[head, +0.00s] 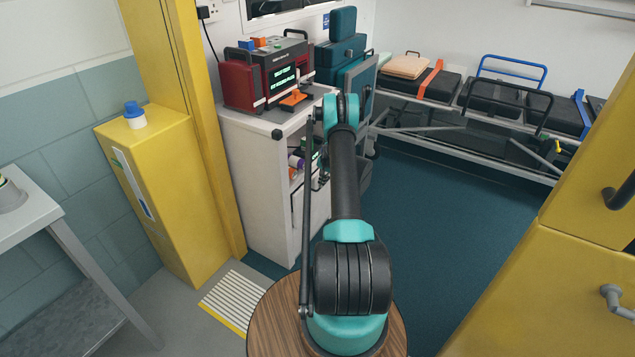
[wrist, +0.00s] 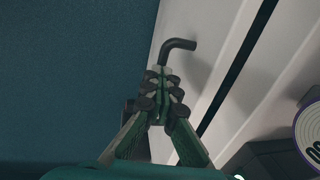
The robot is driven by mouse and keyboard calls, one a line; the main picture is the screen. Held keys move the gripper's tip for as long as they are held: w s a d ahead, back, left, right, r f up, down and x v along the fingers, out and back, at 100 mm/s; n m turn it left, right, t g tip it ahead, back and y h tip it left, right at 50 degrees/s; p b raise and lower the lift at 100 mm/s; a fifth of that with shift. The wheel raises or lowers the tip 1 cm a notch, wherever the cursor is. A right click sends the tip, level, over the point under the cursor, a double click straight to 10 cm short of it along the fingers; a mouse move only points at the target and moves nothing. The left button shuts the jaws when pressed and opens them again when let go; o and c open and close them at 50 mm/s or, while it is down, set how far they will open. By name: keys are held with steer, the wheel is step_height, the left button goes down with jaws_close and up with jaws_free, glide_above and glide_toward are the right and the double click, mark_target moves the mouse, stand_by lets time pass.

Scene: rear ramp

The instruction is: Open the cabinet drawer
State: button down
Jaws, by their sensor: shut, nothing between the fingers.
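The white cabinet (head: 252,185) stands left of centre in the head view, partly behind my arm. In the wrist view a white panel of its front (wrist: 185,75) carries a dark bent handle (wrist: 180,44). My gripper (wrist: 162,76) is shut and empty, its fingertips at the lower end of the handle. I cannot tell whether they touch it. A dark gap separates this panel from another white panel (wrist: 275,75); I cannot tell whether the drawer is ajar. My arm hides most of the gripper in the head view.
A red and black device (head: 265,75) sits on the cabinet top. Bottles (head: 296,161) stand in its open side. A yellow cabinet (head: 155,185) is to the left, and yellow units (head: 550,290) are at right. Teal floor (head: 425,205) is clear between my arm and the stretchers (head: 495,95).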

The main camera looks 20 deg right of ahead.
steer(key=s+d, duration=1.5)
steer(key=s, duration=0.4)
steer(key=shift+s+f, duration=0.15)
steer(key=shift+s, duration=0.05)
steer(key=c, duration=2.2)
jaws_free()
steer(key=o, duration=0.5)
steer(key=shift+o, duration=0.5)
steer(key=shift+a, duration=0.1)
step_height(320, 180, up, 12)
steer(key=s+d, duration=0.1)
steer(key=shift+s+d, duration=0.15)
steer(key=shift+s, duration=0.2)
